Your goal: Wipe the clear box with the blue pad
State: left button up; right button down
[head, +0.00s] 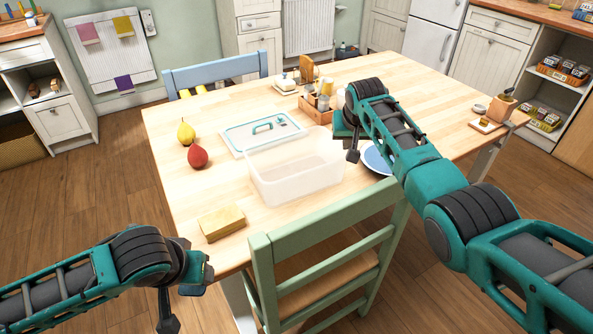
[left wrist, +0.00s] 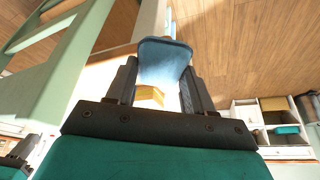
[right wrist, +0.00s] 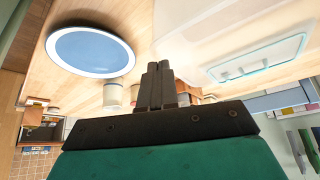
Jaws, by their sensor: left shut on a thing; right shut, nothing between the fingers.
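The clear box (head: 295,178) stands open-topped on the wooden table, behind the green chair. Part of it also shows in the right wrist view (right wrist: 190,28). My left gripper (left wrist: 160,85) is shut on the blue pad (left wrist: 164,60), which sticks out beyond the fingers. In the head view my left gripper (head: 168,312) hangs at the bottom left, off the table's near left corner and apart from the box; I cannot make out the pad there. My right gripper (head: 353,153) is shut and empty above the table, just right of the box; its closed fingers show in the right wrist view (right wrist: 160,85).
A blue plate (head: 375,160) is partly hidden by my right arm. The green chair (head: 325,235) blocks the near side.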

pick_arm(q)
jog(key=shift+f, duration=0.15)
notch_tip(320, 180, up, 6)
jog(key=p, duration=0.5)
jog(key=shift+p, duration=0.4)
